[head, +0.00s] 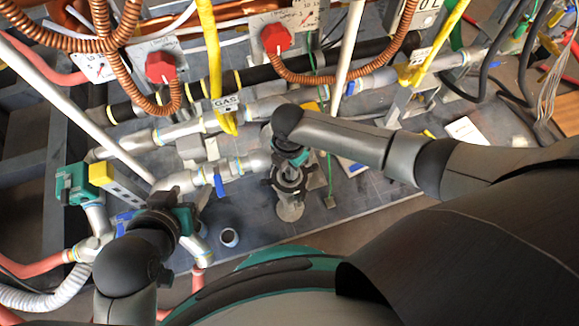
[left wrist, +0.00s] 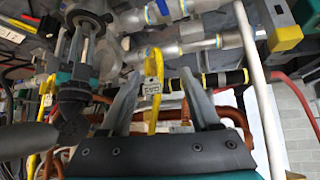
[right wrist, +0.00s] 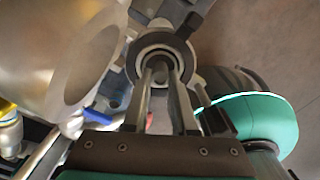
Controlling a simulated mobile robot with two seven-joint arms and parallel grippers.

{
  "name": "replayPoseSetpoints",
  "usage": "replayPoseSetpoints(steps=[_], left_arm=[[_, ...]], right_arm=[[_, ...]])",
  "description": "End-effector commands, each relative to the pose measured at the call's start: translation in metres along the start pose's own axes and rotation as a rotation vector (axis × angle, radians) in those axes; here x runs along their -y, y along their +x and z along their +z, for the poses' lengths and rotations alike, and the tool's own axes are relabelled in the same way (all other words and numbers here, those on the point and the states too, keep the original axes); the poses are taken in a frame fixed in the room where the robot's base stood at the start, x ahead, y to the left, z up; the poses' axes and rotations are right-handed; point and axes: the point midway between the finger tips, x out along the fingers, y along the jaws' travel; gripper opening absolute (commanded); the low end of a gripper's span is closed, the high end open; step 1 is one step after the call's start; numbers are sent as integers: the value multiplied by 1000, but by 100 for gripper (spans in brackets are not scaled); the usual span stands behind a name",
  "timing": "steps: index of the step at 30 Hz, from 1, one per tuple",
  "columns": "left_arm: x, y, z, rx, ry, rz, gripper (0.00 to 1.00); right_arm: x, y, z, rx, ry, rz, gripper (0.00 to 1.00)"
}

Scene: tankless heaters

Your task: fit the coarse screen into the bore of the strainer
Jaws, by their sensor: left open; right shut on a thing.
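The strainer, a grey metal body with an open round mouth, stands below my right gripper (head: 288,178) in the head view (head: 290,210). In the right wrist view its ringed bore (right wrist: 151,40) lies straight ahead of the fingertips. My right gripper (right wrist: 161,75) is shut on a small dark piece, apparently the coarse screen (right wrist: 160,71), at the bore's mouth. The fingers hide most of it, and I cannot tell how far in it sits. My left gripper (left wrist: 160,85) is open and empty, with fingers wide apart. In the head view it is low at left (head: 163,193).
A small grey cup (head: 229,238) stands on the dark bench top between my arms. Grey pipes with a blue-handled valve (head: 219,184) run behind. Yellow gas pipe (head: 211,60) and red knobs (head: 276,38) are further back. A large pale cylinder (right wrist: 60,55) stands close left of my right fingers.

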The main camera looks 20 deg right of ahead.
Motion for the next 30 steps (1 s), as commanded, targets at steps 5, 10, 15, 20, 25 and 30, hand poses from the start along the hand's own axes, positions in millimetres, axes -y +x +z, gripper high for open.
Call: replayPoseSetpoints(steps=[5, 10, 15, 20, 25, 30], left_arm=[[-2, 2, -1, -19, 0, 5, 63], [-2, 2, -2, -22, 0, 6, 63], [-2, 2, -1, -20, 0, 6, 63], [-2, 2, -1, -19, 0, 6, 63], [-1, 0, 0, -3, 1, 3, 63], [8, -10, 4, 74, 0, -22, 63]], right_arm=[[0, 3, 0, 0, 0, 0, 0], [0, 3, 0, 0, 0, 0, 42], [0, 3, 0, 0, 0, 0, 55], [0, 3, 0, 0, 0, 0, 55], [0, -1, 0, 0, 0, 0, 55], [0, -9, 0, 0, 0, 1, 55]])
